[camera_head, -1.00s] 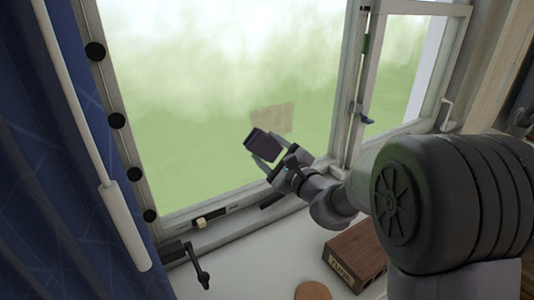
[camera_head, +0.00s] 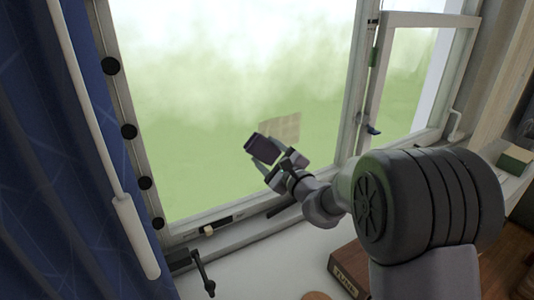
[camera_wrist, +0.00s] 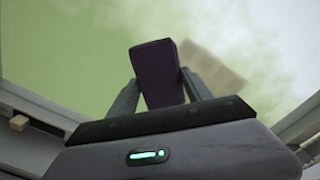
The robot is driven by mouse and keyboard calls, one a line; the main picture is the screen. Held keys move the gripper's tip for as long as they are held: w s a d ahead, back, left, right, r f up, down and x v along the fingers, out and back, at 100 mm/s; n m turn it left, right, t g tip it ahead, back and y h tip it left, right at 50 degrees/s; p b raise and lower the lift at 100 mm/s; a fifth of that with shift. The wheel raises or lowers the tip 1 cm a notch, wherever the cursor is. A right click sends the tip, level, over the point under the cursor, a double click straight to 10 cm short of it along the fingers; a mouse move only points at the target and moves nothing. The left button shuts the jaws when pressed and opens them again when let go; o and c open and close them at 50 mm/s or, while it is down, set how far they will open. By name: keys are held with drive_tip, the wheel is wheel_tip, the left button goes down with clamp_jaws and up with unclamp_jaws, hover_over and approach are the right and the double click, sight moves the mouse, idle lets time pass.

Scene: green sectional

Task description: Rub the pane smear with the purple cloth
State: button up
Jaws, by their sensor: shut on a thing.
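My gripper (camera_head: 267,155) is shut on the purple cloth (camera_head: 262,148), a dark folded block between its fingers. In the wrist view the cloth (camera_wrist: 157,73) stands upright between the two fingers. The pane smear (camera_head: 281,130) is a beige, roughly square patch on the large window pane, just right of and above the cloth in the head view. In the wrist view the smear (camera_wrist: 212,70) lies right of the cloth and partly behind the right finger. I cannot tell whether the cloth touches the glass.
The window frame's lower rail (camera_head: 230,217) carries a latch. A crank handle (camera_head: 203,272) stands at lower left. A brown box (camera_head: 352,268) is on the white sill under my arm. A blue curtain (camera_head: 40,150) hangs left. A hinged side casement (camera_head: 405,90) is at right.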

drive_tip(key=shift+x, duration=0.95)
